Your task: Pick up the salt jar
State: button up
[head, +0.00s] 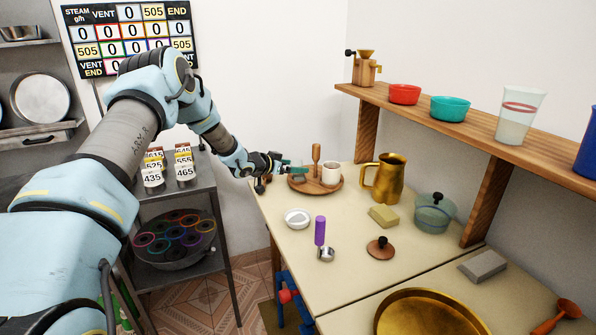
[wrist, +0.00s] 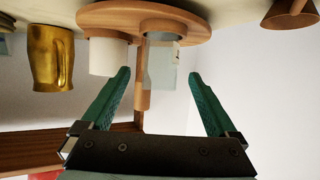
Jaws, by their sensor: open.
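A clear glass jar (wrist: 163,68), which looks like the salt jar, stands on a round wooden tray (wrist: 200,22) in the upside-down wrist view. The tray (head: 335,188) also shows on the counter in the head view, where the jar is hard to make out behind my fingers. My gripper (wrist: 158,74) is open, its green fingers pointing at the tray with the jar between their tips in the picture. I cannot tell whether they touch it. My gripper (head: 293,171) reaches the tray's left side in the head view.
A white cup (head: 331,174) and an upright wooden handle (head: 316,154) share the tray. A brass pitcher (head: 386,178) stands to its right. A white bowl (head: 297,218), a purple-handled tool (head: 320,231) and a yellow block (head: 384,216) lie nearer. A wooden shelf (head: 440,120) overhangs the right.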

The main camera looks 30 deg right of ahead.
aim_at(299, 164)
jog(key=shift+x, duration=1.2)
grip_shut()
jog(key=shift+r, duration=0.1)
notch_tip(299, 164, up, 9)
jog(key=b, duration=0.1)
jog(key=shift+g+y, duration=0.3)
jog(key=shift+y, duration=0.6)
jog(key=f+p, duration=0.6)
jog(key=shift+d, duration=0.35)
jog(key=shift+w+f+y+p, duration=0.15)
jog(key=shift+f+y+p, duration=0.15)
jog(key=shift+f+p, duration=0.6)
jog(key=shift+f+b, duration=0.4)
jog(key=shift+f, duration=0.05)
grip_release()
